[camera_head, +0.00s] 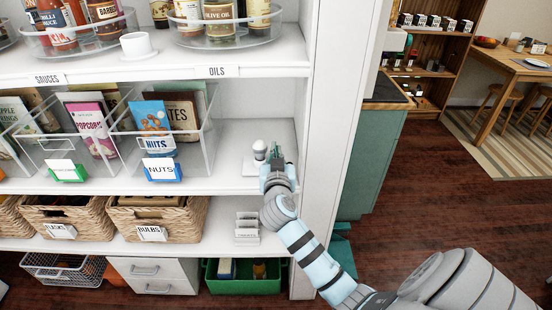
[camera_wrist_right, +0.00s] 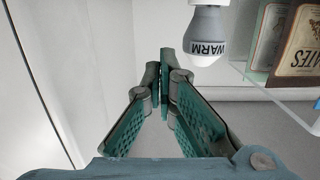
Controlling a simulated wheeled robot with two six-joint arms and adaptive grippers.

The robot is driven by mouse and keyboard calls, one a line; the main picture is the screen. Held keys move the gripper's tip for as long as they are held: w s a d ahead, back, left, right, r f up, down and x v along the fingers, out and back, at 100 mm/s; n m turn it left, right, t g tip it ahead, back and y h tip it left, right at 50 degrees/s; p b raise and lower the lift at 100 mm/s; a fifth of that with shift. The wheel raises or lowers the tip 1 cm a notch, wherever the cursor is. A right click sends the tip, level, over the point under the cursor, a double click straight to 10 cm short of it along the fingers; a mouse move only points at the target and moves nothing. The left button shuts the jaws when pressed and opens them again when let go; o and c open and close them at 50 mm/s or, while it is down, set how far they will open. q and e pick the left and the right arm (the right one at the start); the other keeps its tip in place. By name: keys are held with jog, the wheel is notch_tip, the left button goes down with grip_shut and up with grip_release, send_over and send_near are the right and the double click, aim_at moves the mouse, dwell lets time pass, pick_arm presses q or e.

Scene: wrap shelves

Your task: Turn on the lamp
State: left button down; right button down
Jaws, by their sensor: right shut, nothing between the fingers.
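A small white lamp (camera_head: 259,150) stands on the shelf board at the right end of the middle shelf. In the right wrist view its frosted bulb (camera_wrist_right: 207,38) hangs below a white fitting and has a band that reads WARM. The bulb looks unlit. My right gripper (camera_head: 275,153) is just to the right of the lamp in the head view. In the wrist view its green-padded fingers (camera_wrist_right: 165,65) are together and empty, left of and a little below the bulb, with a small gap to it. A switch cannot be made out. My left gripper is not in view.
Clear bins with snack packs, among them a Nuts bin (camera_head: 162,140), stand left of the lamp. A white side panel (camera_head: 335,110) closes the shelf on the right. Wicker baskets (camera_head: 155,215) and a small stepped white holder (camera_head: 247,228) are below. The shelf around the lamp is clear.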

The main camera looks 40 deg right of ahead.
jog(key=shift+x, duration=1.1)
jog(key=f, duration=0.1)
jog(key=f+b, duration=0.1)
jog(key=shift+w+d+f, duration=0.25)
jog(key=shift+w+f, duration=0.05)
jog(key=shift+f, duration=0.1)
jog(key=shift+f+b, duration=0.35)
jog(key=shift+f, duration=0.25)
